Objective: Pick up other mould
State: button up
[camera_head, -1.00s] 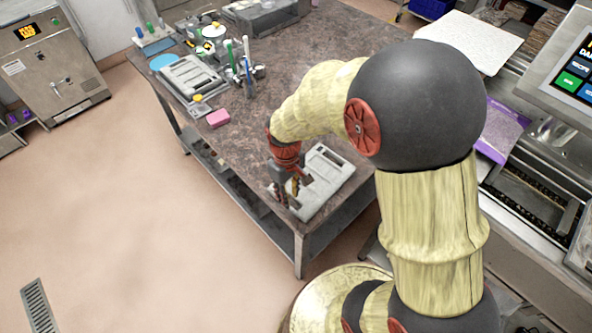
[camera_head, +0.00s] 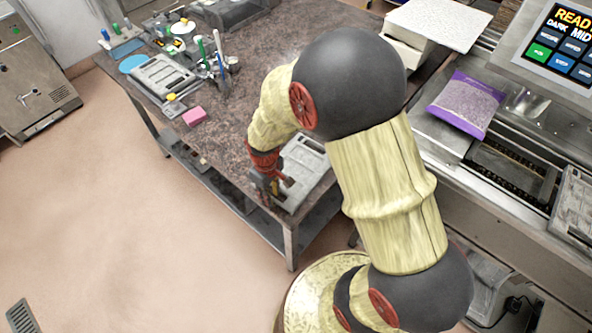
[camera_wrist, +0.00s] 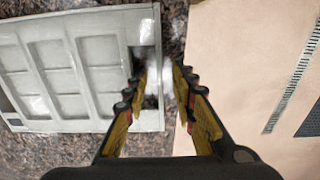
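A pale grey mould (camera_head: 306,163) lies near the front corner of the brown table, partly hidden by my arm. In the wrist view the mould (camera_wrist: 75,65) fills the left side, showing several shallow rectangular cavities and a slot near its right end. My gripper (camera_head: 268,192) is low at that mould's left end. In the wrist view my gripper (camera_wrist: 160,80) is open, with one finger over the slot and the other beyond the outer rim. The rim runs between the fingers; contact cannot be told. A second grey mould (camera_head: 163,76) lies farther back on the table.
A pink block (camera_head: 194,116), a blue disc (camera_head: 132,64) and upright tools (camera_head: 218,55) stand farther back on the table (camera_head: 290,65). A purple bag (camera_head: 466,103) lies on the machine at right, below a screen (camera_head: 560,45).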

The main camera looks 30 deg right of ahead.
jog(key=c, duration=0.4)
grip_shut()
jog(key=shift+r, duration=0.1)
dwell(0.3)
